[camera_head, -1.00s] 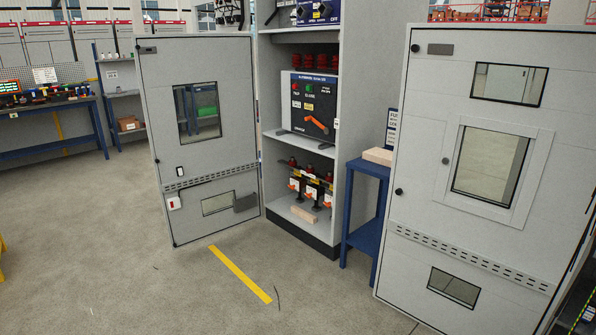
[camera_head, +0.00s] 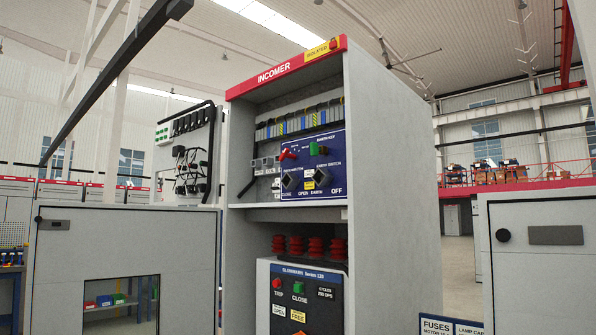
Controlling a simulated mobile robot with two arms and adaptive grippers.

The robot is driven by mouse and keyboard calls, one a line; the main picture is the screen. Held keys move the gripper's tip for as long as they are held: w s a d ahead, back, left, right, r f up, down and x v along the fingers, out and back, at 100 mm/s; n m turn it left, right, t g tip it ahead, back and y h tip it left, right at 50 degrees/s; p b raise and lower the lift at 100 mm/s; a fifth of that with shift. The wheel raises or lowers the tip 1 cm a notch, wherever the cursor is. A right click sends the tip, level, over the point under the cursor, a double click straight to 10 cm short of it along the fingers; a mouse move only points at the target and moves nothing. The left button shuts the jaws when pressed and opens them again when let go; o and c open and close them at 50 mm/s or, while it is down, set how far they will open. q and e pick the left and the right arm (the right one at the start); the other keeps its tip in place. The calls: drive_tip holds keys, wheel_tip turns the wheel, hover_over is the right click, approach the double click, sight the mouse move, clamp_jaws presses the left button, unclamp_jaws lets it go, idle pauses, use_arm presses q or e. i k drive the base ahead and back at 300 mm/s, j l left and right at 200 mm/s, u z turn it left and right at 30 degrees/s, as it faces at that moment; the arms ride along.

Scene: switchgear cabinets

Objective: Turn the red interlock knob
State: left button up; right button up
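A red knob (camera_head: 287,154) sits at the upper left of the blue control panel (camera_head: 318,186) in the upper compartment of the cabinet marked INCOMER (camera_head: 272,73). A green knob (camera_head: 313,149) is to its right, under small lettering too blurred to read fully. Two black rotary switches, a left one (camera_head: 290,182) and a right one (camera_head: 322,178), sit below, near OPEN, EARTH and OFF labels. Neither of my grippers is in view.
Below is a breaker panel (camera_head: 298,290) with a red TRIP button and a green CLOSE button, under red insulators (camera_head: 300,245). Open grey doors stand at left (camera_head: 60,270) and right (camera_head: 545,270). A FUSES sign (camera_head: 447,326) shows low at right.

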sight(285, 154)
drive_tip(key=i+j, duration=0.3)
drive_tip(key=i+j+z, duration=0.1)
drive_tip(key=i+j, duration=0.25)
drive_tip(key=j, duration=0.15)
drive_tip(key=i+j, duration=0.3)
drive_tip(key=i+j+z, duration=0.15)
drive_tip(key=i+j, duration=0.15)
drive_tip(key=j, duration=0.25)
